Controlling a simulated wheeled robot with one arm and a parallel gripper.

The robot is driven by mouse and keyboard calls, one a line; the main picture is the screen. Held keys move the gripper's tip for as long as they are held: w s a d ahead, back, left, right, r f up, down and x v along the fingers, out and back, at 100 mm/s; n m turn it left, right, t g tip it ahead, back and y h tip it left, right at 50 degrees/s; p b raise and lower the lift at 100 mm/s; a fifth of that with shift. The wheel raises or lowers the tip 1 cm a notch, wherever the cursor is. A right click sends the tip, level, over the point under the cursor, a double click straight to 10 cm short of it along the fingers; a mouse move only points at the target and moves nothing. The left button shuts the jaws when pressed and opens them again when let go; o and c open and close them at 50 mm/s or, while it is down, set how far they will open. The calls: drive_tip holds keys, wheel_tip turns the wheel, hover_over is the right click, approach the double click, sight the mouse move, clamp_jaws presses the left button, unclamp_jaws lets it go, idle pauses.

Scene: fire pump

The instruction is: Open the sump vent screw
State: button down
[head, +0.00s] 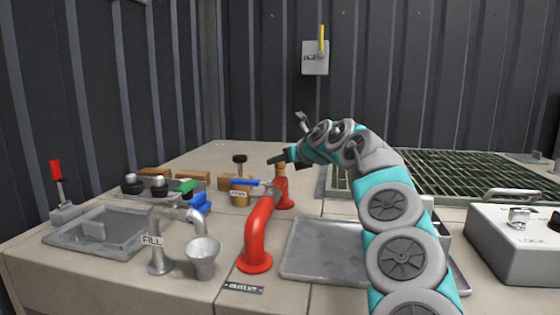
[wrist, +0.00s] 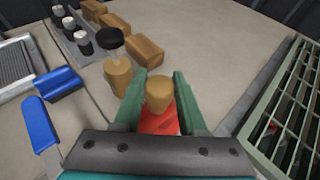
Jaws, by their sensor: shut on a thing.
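My gripper (wrist: 163,82) is shut on a tan, brass-coloured round plug (wrist: 159,93). One green finger stands on each side of it. The plug sits upright on top of a red fitting (wrist: 158,122), which is partly hidden below it. In the head view my gripper (head: 284,158) is over the plug (head: 281,168) at the far end of the red pipe (head: 257,230). Left of it stands another tan cylinder with a black knob (wrist: 110,40), also in the head view (head: 240,158). No label shows which of them is the sump vent screw.
A blue lever (head: 247,182) lies close left of my gripper. A FILL spout (head: 155,240), a metal cup (head: 202,257) and tan blocks (wrist: 144,50) are on the left. A green grating (head: 450,175) is at the right. The bench behind is clear.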

drive_tip(key=shift+r, duration=0.1)
drive_tip(key=shift+c, duration=2.3)
unclamp_jaws()
drive_tip(key=b+v, duration=0.1)
drive_tip(key=v, duration=0.6)
drive_tip(key=shift+s+d+b, duration=0.2)
drive_tip(key=shift+s+b, duration=0.1)
drive_tip(key=shift+b, duration=0.1)
drive_tip(key=shift+r, duration=0.1)
